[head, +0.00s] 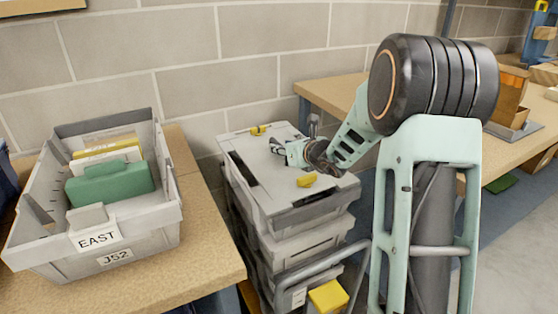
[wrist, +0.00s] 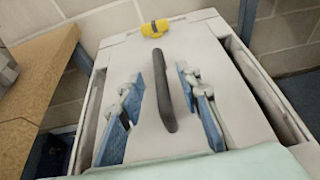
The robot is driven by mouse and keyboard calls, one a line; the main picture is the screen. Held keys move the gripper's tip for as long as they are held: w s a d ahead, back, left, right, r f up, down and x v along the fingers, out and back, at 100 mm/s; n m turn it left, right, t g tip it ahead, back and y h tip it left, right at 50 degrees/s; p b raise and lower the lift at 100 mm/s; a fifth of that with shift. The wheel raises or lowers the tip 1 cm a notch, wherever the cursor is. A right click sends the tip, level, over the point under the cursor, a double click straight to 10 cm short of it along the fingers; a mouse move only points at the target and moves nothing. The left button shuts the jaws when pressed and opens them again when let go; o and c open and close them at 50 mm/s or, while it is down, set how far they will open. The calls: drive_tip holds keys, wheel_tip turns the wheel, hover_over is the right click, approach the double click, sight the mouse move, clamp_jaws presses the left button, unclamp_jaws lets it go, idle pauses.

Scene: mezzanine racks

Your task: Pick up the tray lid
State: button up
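The tray lid (head: 250,150) is a flat light-grey panel on top of a stack of grey trays by the wall. In the wrist view the lid (wrist: 142,135) fills the middle and has a long dark bar handle (wrist: 163,85). My gripper (head: 278,151) is over the lid in the head view and covers part of it. In the wrist view my gripper (wrist: 171,75) is open, with one blue-padded finger on each side of the handle. Gaps show between the fingers and the handle. I cannot tell how high the fingertips are above the lid.
Yellow clips sit at the lid's far edge (head: 258,130) and near edge (head: 306,180). A grey EAST tote (head: 150,255) with folders stands on the left bench (head: 205,240). Another bench (head: 340,92) is behind on the right. The block wall (head: 180,45) is close behind.

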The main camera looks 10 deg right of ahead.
sight(279, 144)
drive_tip(key=shift+x, duration=1.55)
drive_tip(key=shift+c, duration=0.5)
clamp_jaws()
drive_tip(key=shift+r, duration=0.1)
